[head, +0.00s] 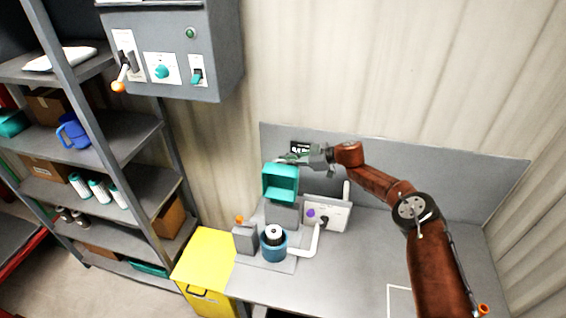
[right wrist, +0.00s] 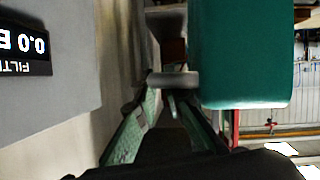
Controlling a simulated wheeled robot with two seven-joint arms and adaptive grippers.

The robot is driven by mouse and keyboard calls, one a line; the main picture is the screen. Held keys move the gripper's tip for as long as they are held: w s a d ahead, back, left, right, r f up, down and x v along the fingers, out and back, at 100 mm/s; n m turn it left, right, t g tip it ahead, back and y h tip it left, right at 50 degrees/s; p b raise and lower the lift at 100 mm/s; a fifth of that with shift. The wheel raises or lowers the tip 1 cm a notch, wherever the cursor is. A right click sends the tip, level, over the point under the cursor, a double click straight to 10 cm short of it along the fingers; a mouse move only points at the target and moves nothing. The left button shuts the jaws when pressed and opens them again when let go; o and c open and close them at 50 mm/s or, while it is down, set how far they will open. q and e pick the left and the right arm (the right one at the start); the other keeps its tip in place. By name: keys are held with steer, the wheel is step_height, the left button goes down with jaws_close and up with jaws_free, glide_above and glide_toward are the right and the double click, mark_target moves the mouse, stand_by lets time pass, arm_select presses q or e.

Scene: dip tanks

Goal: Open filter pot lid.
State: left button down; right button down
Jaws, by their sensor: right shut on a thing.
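The teal filter pot lid (head: 280,182) stands tilted up on a grey block behind the pot, its hollow underside facing forward. The blue pot (head: 266,252) below is uncovered, with a black-and-white filter (head: 273,234) showing inside. My right gripper (head: 293,158) is behind the lid's upper edge. In the right wrist view the gripper (right wrist: 172,105) is shut on a grey bar (right wrist: 173,80), which looks like the lid's handle, beside the teal lid wall (right wrist: 245,55). The exact contact is dark and partly hidden. My left gripper is not in view.
A white panel with a purple knob (head: 311,213) and a white pipe (head: 313,245) are right of the pot. A yellow bin (head: 205,258) stands left. The grey bench (head: 345,270) is largely clear to the right.

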steer(key=c, duration=2.3)
jaws_free()
steer(key=shift+s+f, duration=0.15)
steer(key=shift+f, duration=0.6)
steer(key=shift+d, duration=0.15)
steer(key=r+v, duration=0.1)
steer(key=v, duration=1.1)
steer(key=shift+w+r, duration=0.2)
steer(key=shift+w, duration=0.05)
